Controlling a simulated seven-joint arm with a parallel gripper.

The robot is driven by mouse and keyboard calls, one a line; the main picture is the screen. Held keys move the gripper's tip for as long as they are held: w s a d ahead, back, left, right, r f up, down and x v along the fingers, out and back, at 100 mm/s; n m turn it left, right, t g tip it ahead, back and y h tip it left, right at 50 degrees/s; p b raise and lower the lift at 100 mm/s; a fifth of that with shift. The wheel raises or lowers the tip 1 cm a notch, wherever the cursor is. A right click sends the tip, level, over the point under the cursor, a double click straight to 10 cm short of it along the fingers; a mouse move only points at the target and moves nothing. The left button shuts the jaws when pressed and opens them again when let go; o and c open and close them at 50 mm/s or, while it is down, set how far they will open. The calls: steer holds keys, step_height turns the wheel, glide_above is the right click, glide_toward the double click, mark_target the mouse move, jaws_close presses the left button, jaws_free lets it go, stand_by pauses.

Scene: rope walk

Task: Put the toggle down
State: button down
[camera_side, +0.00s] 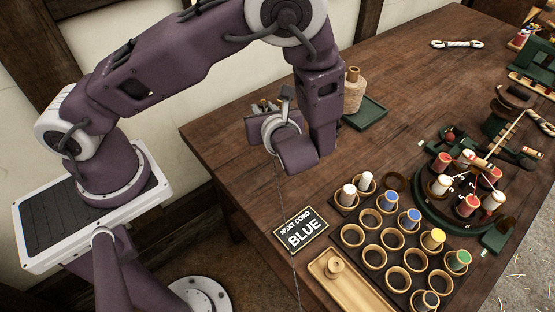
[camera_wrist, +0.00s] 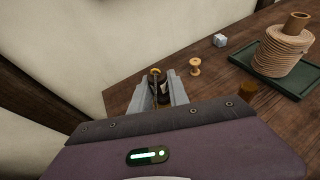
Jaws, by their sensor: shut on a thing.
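My gripper (camera_wrist: 158,88) is shut on a small dark piece with a yellow-brown top (camera_wrist: 157,82), apparently the toggle. Its lower part is hidden between the grey fingers. In the side view my gripper (camera_side: 264,108) is at the far left part of the table, and the held piece is too small to make out clearly. From these views I cannot tell whether the piece touches the table.
A rope-wound cone (camera_wrist: 284,48) stands on a green tray (camera_side: 367,113). A bobbin rack (camera_side: 387,240), a "NEXT CORD BLUE" sign (camera_side: 301,229) and a wooden tray (camera_side: 338,292) lie nearer the front.

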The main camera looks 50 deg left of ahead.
steer(key=d+m+t+h, duration=0.1)
steer(key=d+m+t, duration=0.2)
steer(key=d, duration=0.4)
steer(key=f, duration=1)
steer(key=shift+w, duration=0.3)
steer(key=shift+d+f, duration=0.1)
steer(key=c, duration=1.3)
jaws_free()
steer(key=shift+o, duration=0.2)
